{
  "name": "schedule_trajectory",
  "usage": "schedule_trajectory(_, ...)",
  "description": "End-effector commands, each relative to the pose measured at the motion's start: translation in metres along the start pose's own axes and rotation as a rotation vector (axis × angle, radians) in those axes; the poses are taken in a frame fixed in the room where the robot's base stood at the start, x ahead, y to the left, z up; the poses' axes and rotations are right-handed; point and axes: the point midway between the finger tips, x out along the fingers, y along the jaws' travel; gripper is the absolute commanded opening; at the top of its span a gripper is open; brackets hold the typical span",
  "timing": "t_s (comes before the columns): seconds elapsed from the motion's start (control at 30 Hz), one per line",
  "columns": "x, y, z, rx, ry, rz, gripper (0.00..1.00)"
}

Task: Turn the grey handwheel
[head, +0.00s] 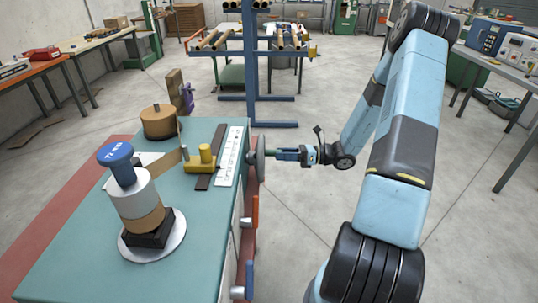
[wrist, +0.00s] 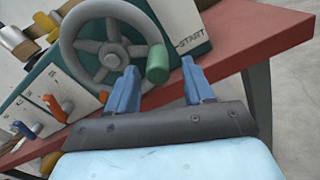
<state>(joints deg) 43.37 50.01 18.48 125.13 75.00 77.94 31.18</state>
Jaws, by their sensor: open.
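The grey handwheel (wrist: 112,47) is on the side of the winder's bench, with a spoked rim and a green handle (wrist: 157,64) at its right in the wrist view. In the head view the handwheel (head: 260,158) shows nearly edge-on at the bench's right side. My gripper (wrist: 159,68) is open, with one blue finger on each side of the green handle in the wrist view. The handle seems nearer the left finger; I cannot tell whether they touch. In the head view my gripper (head: 281,154) is at the handle, level with it.
The bench top (head: 200,225) carries a spindle with a blue knob (head: 115,155), a brown roll (head: 158,121) and a yellow block (head: 200,163). Orange (head: 255,212) and blue (head: 249,280) levers stick out below the handwheel. The floor to the right is clear.

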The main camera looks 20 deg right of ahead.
Motion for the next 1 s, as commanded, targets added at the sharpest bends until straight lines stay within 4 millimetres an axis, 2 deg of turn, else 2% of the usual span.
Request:
schedule_trajectory(0.1, 0.020, 0.001, 0.000, 0.001, 0.001, 0.003, 0.52)
schedule_trajectory(0.3, 0.041, 0.000, 0.000, -0.001, 0.002, 0.001, 0.52)
schedule_trajectory(0.73, 0.048, 0.000, 0.000, -0.001, 0.001, 0.000, 0.52)
schedule_trajectory(1.0, 0.048, -0.001, 0.000, -0.001, 0.001, -0.001, 0.26)
